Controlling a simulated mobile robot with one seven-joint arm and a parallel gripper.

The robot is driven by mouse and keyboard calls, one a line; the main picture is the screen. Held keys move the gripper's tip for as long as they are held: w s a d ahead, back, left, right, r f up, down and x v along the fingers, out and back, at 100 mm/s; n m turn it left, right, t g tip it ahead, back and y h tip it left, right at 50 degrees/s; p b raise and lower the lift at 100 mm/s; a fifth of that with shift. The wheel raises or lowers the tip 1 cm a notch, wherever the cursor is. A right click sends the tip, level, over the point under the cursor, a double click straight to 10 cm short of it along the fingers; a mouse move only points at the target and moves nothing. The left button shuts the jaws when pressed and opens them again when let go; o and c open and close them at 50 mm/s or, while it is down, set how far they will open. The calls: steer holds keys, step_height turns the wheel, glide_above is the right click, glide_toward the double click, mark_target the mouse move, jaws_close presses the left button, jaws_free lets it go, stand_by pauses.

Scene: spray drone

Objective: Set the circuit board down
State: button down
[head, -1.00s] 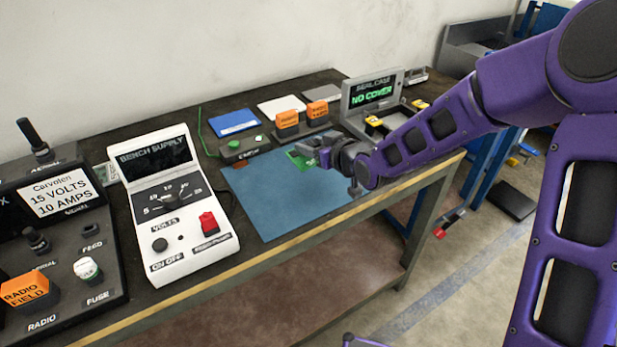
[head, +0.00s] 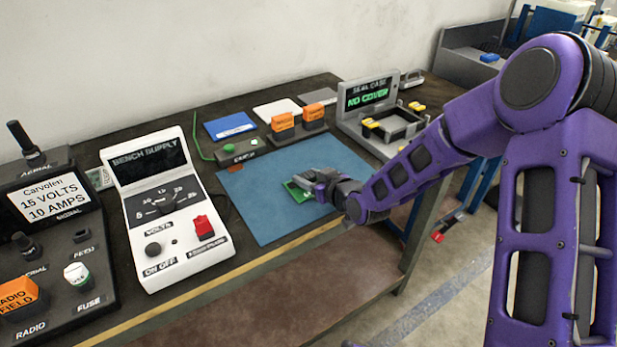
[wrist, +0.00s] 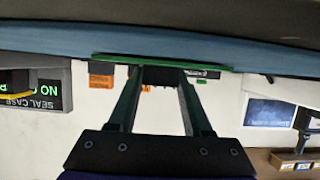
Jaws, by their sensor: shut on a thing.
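The green circuit board (head: 296,190) is at my gripper (head: 314,184), over the middle right of the blue mat (head: 262,208) in the head view. In the wrist view my gripper (wrist: 160,78) is shut on the circuit board (wrist: 110,57), which shows edge-on as a thin green strip across the fingertips. The blue mat (wrist: 60,32) fills a band just beyond the board there. The board is low and close to the mat, but I cannot tell whether it touches. My gripper hides the board's right part in the head view.
The white bench supply (head: 170,215) stands left of the mat. The seal case (head: 368,92), reading "NO COVER", stands behind and right. Orange blocks (head: 283,122) and a blue plate (head: 230,125) lie along the back. The mat's left and front are clear.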

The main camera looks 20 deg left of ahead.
steer(key=shift+c, duration=1.7)
jaws_free()
steer(key=shift+f, duration=0.1)
steer(key=shift+s+d+r+p, duration=0.1)
steer(key=shift+d+r+p, duration=0.05)
steer(key=shift+r+p, duration=0.2)
steer(key=p+v, duration=0.1)
steer(key=v, duration=1)
steer(key=shift+s+d, duration=0.2)
steer(key=shift+s, duration=0.05)
